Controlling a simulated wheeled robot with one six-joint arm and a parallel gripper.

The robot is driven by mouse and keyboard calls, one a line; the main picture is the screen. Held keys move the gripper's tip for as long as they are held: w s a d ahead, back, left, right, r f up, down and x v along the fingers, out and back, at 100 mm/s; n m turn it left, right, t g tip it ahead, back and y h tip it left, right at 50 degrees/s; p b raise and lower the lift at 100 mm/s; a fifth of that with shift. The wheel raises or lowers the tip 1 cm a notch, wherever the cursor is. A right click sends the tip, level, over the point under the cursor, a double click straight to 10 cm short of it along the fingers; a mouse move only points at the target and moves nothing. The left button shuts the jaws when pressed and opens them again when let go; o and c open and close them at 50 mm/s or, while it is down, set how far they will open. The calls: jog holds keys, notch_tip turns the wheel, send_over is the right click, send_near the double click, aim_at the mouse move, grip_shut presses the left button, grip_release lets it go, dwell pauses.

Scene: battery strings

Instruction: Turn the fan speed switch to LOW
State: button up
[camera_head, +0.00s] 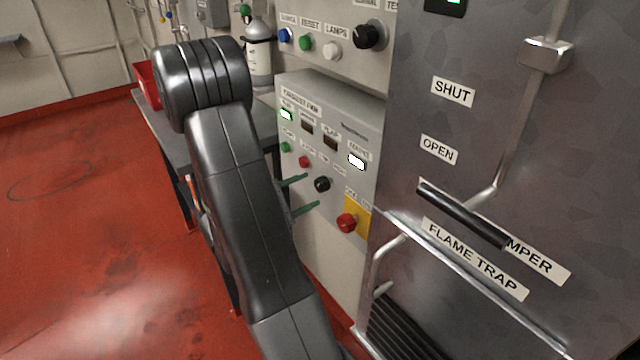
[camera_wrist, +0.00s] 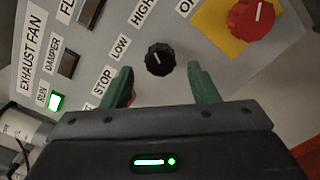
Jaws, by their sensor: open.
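The fan speed switch is a black rotary knob (camera_wrist: 159,59) with a short white mark, beside the STOP, LOW and HIGH labels. The mark slants to the upper left in the wrist view; I cannot tell surely which label it points at. The knob also shows on the exhaust fan panel in the head view (camera_head: 322,184). My gripper (camera_wrist: 162,78) has its green fingers spread, one to each side below the knob in the wrist view, with nothing between them. In the head view the fingertips (camera_head: 312,191) are just left of the knob, apparently not gripping it.
A red knob on a yellow plate (camera_wrist: 210,20) sits close to the right of the switch. A red button (camera_head: 304,161) and lit green RUN lamp (camera_head: 286,114) are on the same panel. A grey cabinet with a lever (camera_head: 462,215) and rail stands to the right.

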aim_at(317, 186)
jog(key=shift+x, duration=2.4)
jog(key=shift+s, duration=0.1)
jog(key=shift+c, duration=0.4)
jog(key=c, duration=0.9)
jog(key=shift+n, duration=0.3)
jog(key=n+p, duration=0.2)
jog(key=n, duration=0.3)
jog(key=shift+r+n, duration=0.15)
jog(key=shift+n, duration=0.15)
jog(key=n+p, duration=0.2)
jog(key=n, duration=0.1)
jog(key=shift+n+p, duration=0.6)
jog(key=shift+n, duration=0.7)
